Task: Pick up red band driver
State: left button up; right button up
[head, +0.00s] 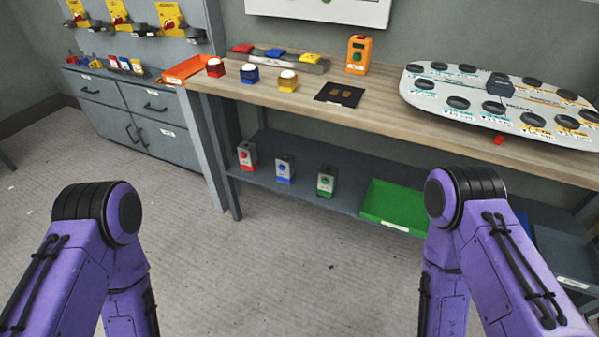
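I cannot make out for certain which thing is the red band driver. Several yellow holders with dark tools (170,25) hang on the grey wall panel at the upper left, with small red marks on them. Small red, blue and yellow items (76,59) stand on the grey drawer cabinet (95,88) below, too small to tell apart. Both my purple arms show at the bottom left and bottom right, but neither gripper is in view.
The wooden workbench (385,118) holds red, blue and yellow domed pieces, an orange device (359,54), a black plate (339,95) and a large white panel (470,113). Its lower shelf holds several small boxes and a green tray (392,200). The floor in front is clear.

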aim_at(250, 163)
jog(key=u, duration=0.55)
jog(key=k, duration=0.65)
jog(key=u, duration=0.8)
jog(key=i, duration=1.9)
jog(key=z, duration=1.4)
jog(key=i, duration=0.7)
jog(key=z, duration=0.65)
